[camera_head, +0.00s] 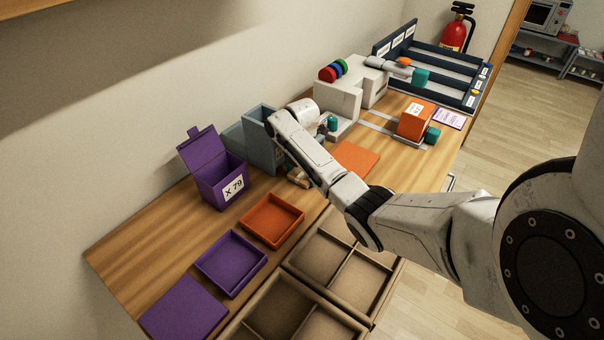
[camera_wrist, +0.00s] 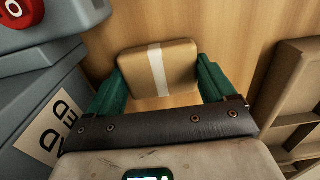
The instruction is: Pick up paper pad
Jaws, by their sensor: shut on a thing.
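The paper pad (camera_wrist: 180,62) is a tan block with a white band around its middle. In the wrist view it lies between the green fingers of my gripper (camera_wrist: 160,76), which is shut on it. Bare wood shows around the pad; I cannot tell whether it still touches the table. In the head view my arm hides most of the gripper, and a small tan piece (camera_head: 299,177) shows beside the wrist, probably the pad.
A grey labelled box (camera_wrist: 45,125) with a red button (camera_wrist: 14,9) stands close on the left in the wrist view. A divided cardboard tray (camera_wrist: 296,95) is at the right. In the head view, a purple bin (camera_head: 212,178), orange tray (camera_head: 272,220) and purple tray (camera_head: 231,264) stand at left.

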